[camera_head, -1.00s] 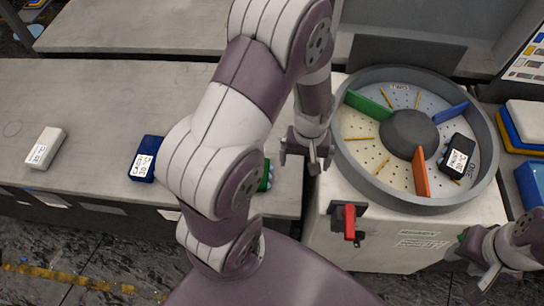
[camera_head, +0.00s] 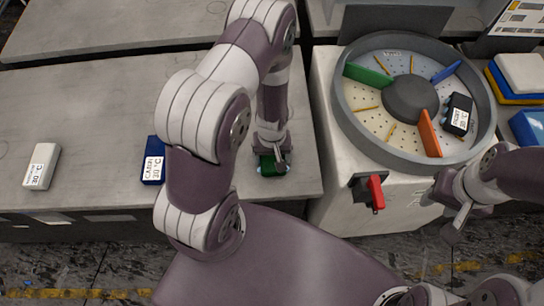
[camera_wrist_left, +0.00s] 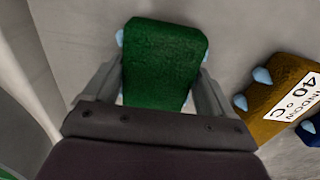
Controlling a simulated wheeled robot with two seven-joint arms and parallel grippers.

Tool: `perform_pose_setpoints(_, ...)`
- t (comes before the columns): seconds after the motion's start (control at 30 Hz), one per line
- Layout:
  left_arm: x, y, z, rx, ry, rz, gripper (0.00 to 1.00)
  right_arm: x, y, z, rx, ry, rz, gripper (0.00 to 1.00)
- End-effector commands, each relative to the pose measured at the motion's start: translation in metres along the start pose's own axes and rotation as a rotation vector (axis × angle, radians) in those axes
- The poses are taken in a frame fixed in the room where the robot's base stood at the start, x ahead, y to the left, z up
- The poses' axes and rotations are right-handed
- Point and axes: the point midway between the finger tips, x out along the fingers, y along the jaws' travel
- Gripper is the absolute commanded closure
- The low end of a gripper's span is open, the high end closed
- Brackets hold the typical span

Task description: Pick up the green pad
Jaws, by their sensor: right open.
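The green pad (camera_head: 268,172) lies on the grey bench near its front right corner, partly hidden by my left gripper (camera_head: 275,160). In the left wrist view the green pad (camera_wrist_left: 163,65) fills the space between the fingers. My left gripper (camera_wrist_left: 160,76) is open around it, with a finger on each side and a small gap showing on the left. Light blue feet show at the pad's edges. My right gripper (camera_head: 448,212) is open and empty in front of the drum machine.
A brown labelled pad (camera_wrist_left: 274,98) lies close beside the green pad in the left wrist view. A blue labelled pad (camera_head: 153,160) and a white pad (camera_head: 41,167) lie further left. The round drum (camera_head: 350,125) and red-handled switch (camera_head: 375,192) stand to the right.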

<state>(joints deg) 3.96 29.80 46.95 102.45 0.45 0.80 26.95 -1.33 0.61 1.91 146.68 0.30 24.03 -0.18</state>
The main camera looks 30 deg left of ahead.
Motion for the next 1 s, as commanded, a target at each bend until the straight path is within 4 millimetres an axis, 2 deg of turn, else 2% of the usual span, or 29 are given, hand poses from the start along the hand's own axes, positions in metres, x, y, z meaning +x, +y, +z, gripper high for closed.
perform_pose_setpoints(0.03,0.0,0.0,0.0,0.0,0.0,0.0,0.33,0.0,0.0,0.0,0.0,0.0,0.0,0.57)
perform_pose_setpoints(0.1,0.0,0.0,0.0,0.0,0.0,0.0,0.55,0.0,0.0,0.0,0.0,0.0,0.0,0.57)
perform_pose_setpoints(0.47,-0.005,0.001,-0.001,0.0,0.002,0.001,0.55,0.001,0.0,0.0,0.0,0.0,0.0,0.57)
perform_pose_setpoints(0.57,-0.015,0.001,-0.001,0.0,0.003,0.002,0.55,0.002,0.0,0.0,0.0,0.0,0.0,0.57)
perform_pose_setpoints(0.7,-0.04,0.001,-0.002,0.0,0.005,0.003,0.55,0.004,0.0,0.001,0.0,0.0,0.0,0.57)
perform_pose_setpoints(1.0,-0.078,0.061,-0.03,0.005,0.006,0.004,0.55,0.019,0.0,0.002,0.0,0.0,0.0,0.57)
